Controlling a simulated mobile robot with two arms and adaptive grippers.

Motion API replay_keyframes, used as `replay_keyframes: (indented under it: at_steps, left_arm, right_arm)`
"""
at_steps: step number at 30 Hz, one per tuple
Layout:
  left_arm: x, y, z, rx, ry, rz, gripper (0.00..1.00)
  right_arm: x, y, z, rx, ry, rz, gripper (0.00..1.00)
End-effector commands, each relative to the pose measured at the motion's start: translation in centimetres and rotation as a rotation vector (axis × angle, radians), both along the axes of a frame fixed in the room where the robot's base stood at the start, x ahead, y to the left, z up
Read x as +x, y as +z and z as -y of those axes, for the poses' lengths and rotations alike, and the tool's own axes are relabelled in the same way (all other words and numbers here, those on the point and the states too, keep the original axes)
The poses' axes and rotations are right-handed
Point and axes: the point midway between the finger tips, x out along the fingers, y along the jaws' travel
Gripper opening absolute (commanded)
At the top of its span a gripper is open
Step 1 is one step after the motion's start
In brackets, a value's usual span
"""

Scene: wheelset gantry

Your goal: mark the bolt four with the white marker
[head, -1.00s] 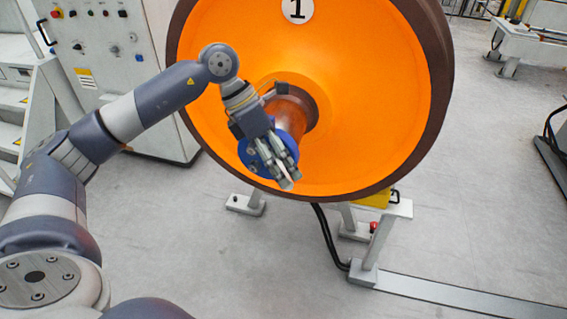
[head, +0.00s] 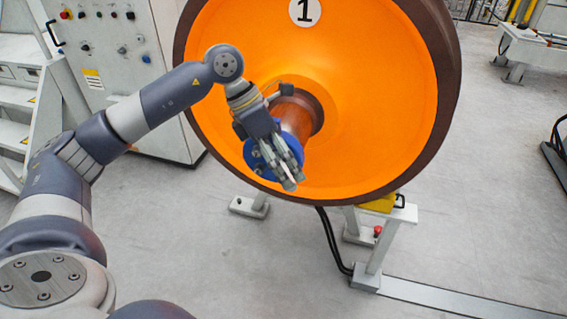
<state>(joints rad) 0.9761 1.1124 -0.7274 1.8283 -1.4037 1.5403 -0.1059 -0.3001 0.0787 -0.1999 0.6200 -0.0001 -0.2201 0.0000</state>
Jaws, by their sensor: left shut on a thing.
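My left gripper (head: 291,181) is in front of the blue hub flange (head: 258,168) at the end of the wheelset's axle. It is shut on a slim, light thing, the white marker (head: 290,186), of which only a small pale part shows at the fingertips. A bolt or two show on the flange's left side; the gripper hides the rest of its face. I cannot tell which bolt is bolt four, or whether the marker touches one. My right gripper is not in view.
The large orange wheel (head: 385,95) with a dark rim and a "1" label (head: 305,11) stands behind the gripper. A grey control cabinet (head: 125,75) is at the left. A stand (head: 372,255) with a yellow block (head: 377,203) is below the wheel. Floor at the lower right is mostly clear.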

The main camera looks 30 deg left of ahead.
Motion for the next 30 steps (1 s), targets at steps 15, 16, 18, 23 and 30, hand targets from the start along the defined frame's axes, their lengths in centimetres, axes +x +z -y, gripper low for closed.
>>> replay_keyframes:
  at_steps: [15, 16, 18, 23, 30]
  left_arm:
    - [0.1, -0.1, 0.6, -0.001, -0.001, 0.001, 0.63]
    - [0.1, -0.1, 0.7, -0.001, -0.001, 0.001, 0.63]
    - [0.2, -0.2, 0.9, -0.001, -0.001, 0.001, 0.63]
    - [0.3, -0.3, 1.2, -0.001, -0.001, 0.001, 0.63]
    - [0.3, -0.3, 1.2, -0.001, -0.001, 0.001, 0.63]
  right_arm:
    - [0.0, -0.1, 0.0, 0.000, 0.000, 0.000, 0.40]
    - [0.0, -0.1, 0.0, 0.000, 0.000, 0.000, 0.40]
    - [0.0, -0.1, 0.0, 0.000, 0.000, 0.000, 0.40]
    - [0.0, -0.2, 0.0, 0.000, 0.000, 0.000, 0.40]
    - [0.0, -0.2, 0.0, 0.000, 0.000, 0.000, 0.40]
